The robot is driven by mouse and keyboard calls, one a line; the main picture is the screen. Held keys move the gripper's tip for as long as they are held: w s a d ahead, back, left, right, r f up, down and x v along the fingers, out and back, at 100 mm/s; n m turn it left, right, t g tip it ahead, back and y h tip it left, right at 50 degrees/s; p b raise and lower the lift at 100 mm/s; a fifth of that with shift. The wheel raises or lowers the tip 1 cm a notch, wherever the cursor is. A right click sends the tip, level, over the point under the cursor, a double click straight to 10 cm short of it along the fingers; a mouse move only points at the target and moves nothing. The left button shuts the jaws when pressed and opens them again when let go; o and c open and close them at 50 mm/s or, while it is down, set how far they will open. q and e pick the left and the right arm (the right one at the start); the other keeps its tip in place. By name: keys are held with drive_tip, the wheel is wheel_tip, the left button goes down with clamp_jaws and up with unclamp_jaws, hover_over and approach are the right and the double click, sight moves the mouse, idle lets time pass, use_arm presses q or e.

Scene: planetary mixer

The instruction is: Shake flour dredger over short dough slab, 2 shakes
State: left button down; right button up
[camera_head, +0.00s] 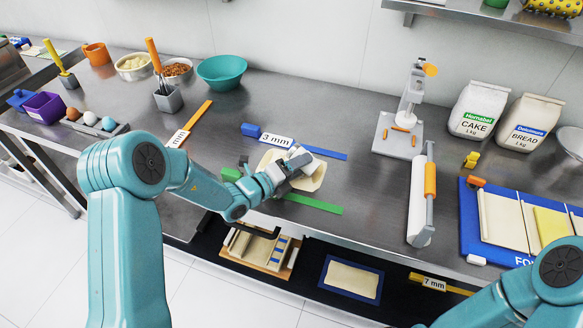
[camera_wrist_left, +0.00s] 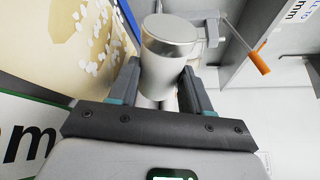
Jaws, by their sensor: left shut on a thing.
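My left gripper (camera_head: 297,165) is over the pale short dough slab (camera_head: 314,181) on the counter. In the left wrist view its two fingers (camera_wrist_left: 161,76) are shut on the flour dredger, a grey-white cylinder (camera_wrist_left: 170,38). The dredger is hard to make out in the head view. The dough slab (camera_wrist_left: 82,35) shows at the left of the wrist view, with white flakes, seemingly flour, scattered on it. The arm and gripper hide part of the slab in the head view. My right arm comes in at the lower right; its gripper is out of view.
A blue 3 mm strip (camera_head: 325,152) and a green strip (camera_head: 315,204) flank the slab. A rolling pin (camera_head: 419,195) and a white stand (camera_head: 402,128) are to the right.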

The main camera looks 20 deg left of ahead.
use_arm(q)
drive_tip(key=shift+w+a+r+m+y+b, duration=0.15)
drive_tip(key=shift+m+b, duration=0.1)
drive_tip(key=shift+m, duration=0.35)
drive_tip(key=shift+s+a+r+m+y+b, duration=0.15)
drive_tip(key=shift+m+b, duration=0.1)
drive_tip(key=shift+m, duration=0.35)
drive_tip(key=shift+r+m, duration=0.1)
drive_tip(key=shift+m, duration=0.3)
drive_tip(key=shift+w, duration=0.1)
drive_tip(key=m+b, duration=0.1)
drive_tip(key=b, duration=0.1)
drive_tip(key=m+y+b, duration=0.1)
drive_tip(key=shift+a+m+b, duration=0.35)
drive_tip(key=shift+a+m, duration=0.05)
drive_tip(key=shift+w, duration=0.1)
drive_tip(key=shift+w+a+r, duration=0.1)
drive_tip(key=shift+r, duration=0.05)
drive_tip(key=shift+m, duration=0.3)
